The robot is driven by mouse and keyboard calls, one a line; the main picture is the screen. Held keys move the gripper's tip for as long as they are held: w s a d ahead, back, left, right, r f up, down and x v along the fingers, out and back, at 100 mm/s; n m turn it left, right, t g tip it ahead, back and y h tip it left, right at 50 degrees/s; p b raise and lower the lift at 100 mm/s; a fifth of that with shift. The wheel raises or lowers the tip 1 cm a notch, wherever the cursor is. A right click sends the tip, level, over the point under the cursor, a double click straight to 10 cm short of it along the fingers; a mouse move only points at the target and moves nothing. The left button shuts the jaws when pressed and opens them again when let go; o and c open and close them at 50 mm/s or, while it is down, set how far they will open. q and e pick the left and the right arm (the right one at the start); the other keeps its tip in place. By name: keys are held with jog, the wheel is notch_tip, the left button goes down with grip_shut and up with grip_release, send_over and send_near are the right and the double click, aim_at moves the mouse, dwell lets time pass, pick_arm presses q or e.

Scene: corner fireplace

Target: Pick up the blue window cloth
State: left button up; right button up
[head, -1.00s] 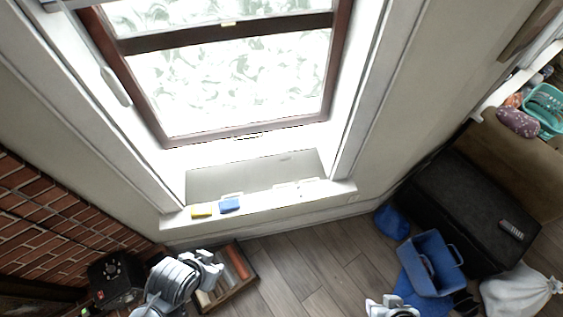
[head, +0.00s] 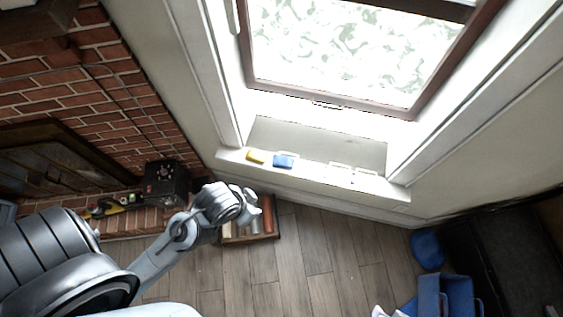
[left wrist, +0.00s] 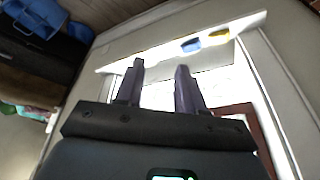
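The blue window cloth (head: 284,161) lies on the white window sill in the head view, just right of a yellow cloth (head: 255,156). In the left wrist view the blue cloth (left wrist: 191,45) shows beyond the fingers, beside the yellow one (left wrist: 219,37). My left gripper (head: 250,203) is below and left of the blue cloth in the head view, apart from it. In the left wrist view its two dark fingers (left wrist: 160,70) stand apart with nothing between them. The right gripper is not clearly visible in the head view.
The sill (head: 320,173) runs under a bright window with a brown frame. A tray of coloured rolls (head: 262,222) is on the wood floor under my left gripper. A black box (head: 165,184) stands by the brick fireplace. A blue bin (head: 447,296) is at lower right.

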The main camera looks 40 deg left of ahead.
pick_arm(q)
jog(key=shift+o, duration=0.2)
jog(key=o, duration=1.1)
jog(key=shift+c, duration=0.2)
